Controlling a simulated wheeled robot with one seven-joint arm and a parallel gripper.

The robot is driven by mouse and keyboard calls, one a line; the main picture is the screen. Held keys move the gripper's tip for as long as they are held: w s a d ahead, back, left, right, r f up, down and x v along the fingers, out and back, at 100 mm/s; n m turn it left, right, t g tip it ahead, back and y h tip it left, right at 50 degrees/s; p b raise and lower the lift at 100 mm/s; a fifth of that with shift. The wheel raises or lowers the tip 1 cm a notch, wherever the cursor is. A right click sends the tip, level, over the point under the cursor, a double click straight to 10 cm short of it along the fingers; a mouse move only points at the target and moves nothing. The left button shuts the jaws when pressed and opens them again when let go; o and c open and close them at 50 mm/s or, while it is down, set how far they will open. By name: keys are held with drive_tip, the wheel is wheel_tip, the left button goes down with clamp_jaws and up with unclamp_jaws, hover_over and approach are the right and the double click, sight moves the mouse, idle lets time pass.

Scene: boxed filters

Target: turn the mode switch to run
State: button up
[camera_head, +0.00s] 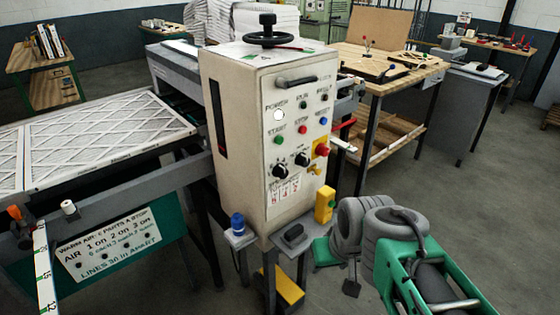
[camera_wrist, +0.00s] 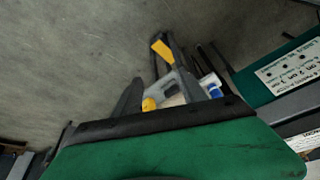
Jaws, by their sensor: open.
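The control cabinet (camera_head: 259,130) stands upright in the middle of the head view. Its panel carries two black rotary knobs, a left knob (camera_head: 280,171) and a right knob (camera_head: 302,159). Their lettering is too small for me to tell which is the mode switch or where it points. My gripper (camera_head: 335,262) is low to the right of the cabinet, apart from the knobs, partly hidden behind my grey arm joints. Its green body also fills the bottom of the wrist view (camera_wrist: 180,150). It is open, and I see nothing held in it. The knobs are out of the wrist view.
A red button (camera_head: 322,149) and small coloured buttons surround the knobs. A black handwheel (camera_head: 268,38) tops the cabinet. A blue knob (camera_head: 237,223) and a yellow box (camera_head: 325,204) sit at its base. A filter conveyor (camera_head: 100,195) lies left; a workbench (camera_head: 390,75) stands behind right.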

drive_tip(key=shift+o, duration=0.3)
drive_tip(key=w+f+n+t+y+b, duration=0.1)
drive_tip(key=w+b, duration=0.1)
drive_tip(key=w, duration=0.5)
drive_tip(key=w+a+f+n+t+y+b, duration=0.1)
drive_tip(key=w+t+b, duration=0.1)
drive_tip(key=w, duration=0.6)
drive_tip(key=shift+w+a+n+y+b, duration=0.2)
drive_tip(key=shift+a+n+y+b, duration=0.1)
drive_tip(key=shift+n+y+b, duration=0.1)
drive_tip(key=n+t+y+b, duration=0.3)
drive_tip(key=t+y+b, duration=0.3)
drive_tip(key=t+y, duration=0.1)
approach(307, 162)
drive_tip(key=x, duration=0.2)
drive_tip(key=p+x, duration=0.1)
drive_tip(key=x, duration=0.6)
drive_tip(key=shift+w+a, duration=0.2)
drive_tip(key=shift+w, duration=0.05)
clamp_jaws()
